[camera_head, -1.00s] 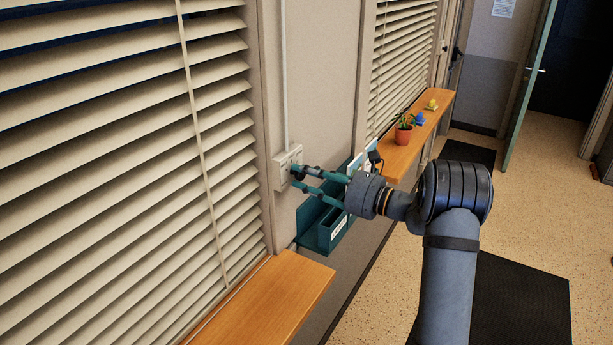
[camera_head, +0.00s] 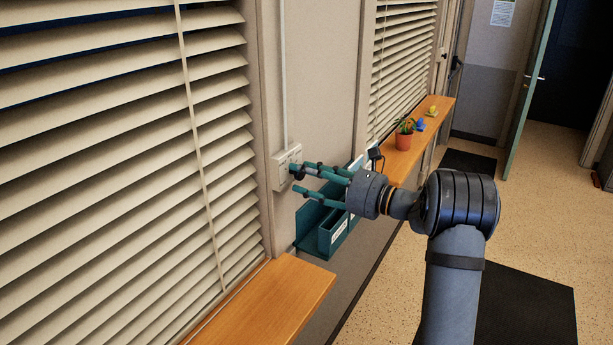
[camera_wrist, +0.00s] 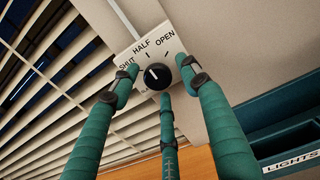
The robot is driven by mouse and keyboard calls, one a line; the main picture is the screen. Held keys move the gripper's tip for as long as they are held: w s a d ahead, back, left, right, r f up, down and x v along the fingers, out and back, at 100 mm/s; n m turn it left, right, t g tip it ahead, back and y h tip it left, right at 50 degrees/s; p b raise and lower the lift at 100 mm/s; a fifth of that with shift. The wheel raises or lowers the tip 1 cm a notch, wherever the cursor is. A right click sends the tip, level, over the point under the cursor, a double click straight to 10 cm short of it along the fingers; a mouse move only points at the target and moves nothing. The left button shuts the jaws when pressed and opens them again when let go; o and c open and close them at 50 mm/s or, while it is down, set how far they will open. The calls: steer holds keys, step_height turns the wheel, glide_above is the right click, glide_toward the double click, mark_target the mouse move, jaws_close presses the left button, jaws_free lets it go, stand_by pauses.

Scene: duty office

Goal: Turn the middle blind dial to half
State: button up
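A pale control plate (camera_head: 287,158) is fixed to the wall between two blinds. In the wrist view, the plate (camera_wrist: 152,48) reads SHUT, HALF and OPEN around a round black dial (camera_wrist: 158,76). A small white mark on the dial sits at its upper left, on the SHUT–HALF side; its exact setting is hard to tell. My gripper (camera_head: 296,180) has teal fingers and reaches the plate from the right. In the wrist view, its fingers (camera_wrist: 160,88) are spread left, right and below the dial, with gaps visible. It holds nothing; contact with the dial cannot be confirmed.
The near blind (camera_head: 120,150) has tilted slats and an orange sill (camera_head: 275,300) below. A teal wall tray (camera_head: 325,235) hangs just beneath my gripper; a LIGHTS label shows in the wrist view. A far sill (camera_head: 400,158) holds a potted plant (camera_head: 404,138).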

steer(key=v, duration=1.2)
steer(key=shift+a, duration=0.15)
steer(key=w+a+p, duration=0.1)
steer(key=w+a, duration=0.1)
steer(key=a, duration=0.3)
steer(key=w+a+m+p, duration=0.1)
steer(key=w+a, duration=0.2)
steer(key=a, duration=0.2)
steer(key=shift+w+p, duration=0.25)
steer(key=shift+p, duration=0.1)
steer(key=shift+a, duration=0.25)
steer(key=shift+d+b, duration=0.1)
steer(key=shift+b, duration=0.25)
